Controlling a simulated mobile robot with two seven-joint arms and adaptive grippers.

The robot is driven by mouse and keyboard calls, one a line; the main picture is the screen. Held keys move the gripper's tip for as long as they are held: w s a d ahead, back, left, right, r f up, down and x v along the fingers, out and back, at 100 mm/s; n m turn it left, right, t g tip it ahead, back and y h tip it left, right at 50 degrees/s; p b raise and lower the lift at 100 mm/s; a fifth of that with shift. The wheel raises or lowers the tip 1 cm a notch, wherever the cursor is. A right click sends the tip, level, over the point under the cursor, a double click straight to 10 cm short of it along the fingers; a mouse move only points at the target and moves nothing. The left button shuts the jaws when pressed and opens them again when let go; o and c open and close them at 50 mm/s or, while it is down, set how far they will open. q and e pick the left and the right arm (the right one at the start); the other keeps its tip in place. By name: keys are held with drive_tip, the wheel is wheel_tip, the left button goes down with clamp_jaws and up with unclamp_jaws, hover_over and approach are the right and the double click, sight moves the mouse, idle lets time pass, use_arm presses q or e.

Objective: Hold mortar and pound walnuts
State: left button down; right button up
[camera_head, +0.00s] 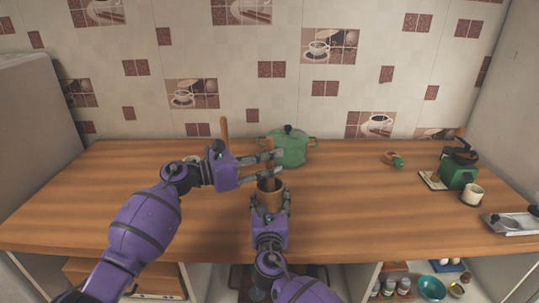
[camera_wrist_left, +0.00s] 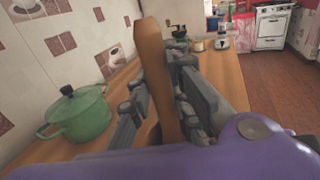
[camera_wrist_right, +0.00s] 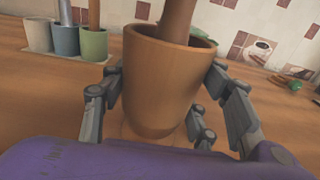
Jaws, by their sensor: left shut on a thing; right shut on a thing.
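The wooden mortar (camera_head: 270,197) stands on the counter, upright, with my right gripper (camera_head: 270,208) shut around its sides. In the right wrist view the mortar (camera_wrist_right: 163,85) fills the middle, a finger on each side. The wooden pestle (camera_head: 269,146) is held in my left gripper (camera_head: 273,164), which comes in from the left above the mortar. The left wrist view shows the pestle (camera_wrist_left: 155,75) between the closed fingers. In the right wrist view the pestle's lower part (camera_wrist_right: 177,20) goes down inside the mortar's rim. The walnuts are hidden within the mortar.
A green lidded pot (camera_head: 291,149) stands close behind the mortar. Several small cups, including a green one (camera_wrist_right: 93,44), stand behind at left. A green grinder (camera_head: 456,172), cream cup (camera_head: 473,194) and metal tray (camera_head: 512,223) are at right. Bare counter lies between.

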use_arm(q)
drive_tip(key=shift+f, duration=0.25)
drive_tip(key=shift+f, duration=0.3)
drive_tip(key=shift+f, duration=0.1)
idle(0.5)
drive_tip(key=shift+f, duration=1.35)
drive_tip(key=shift+r, duration=1)
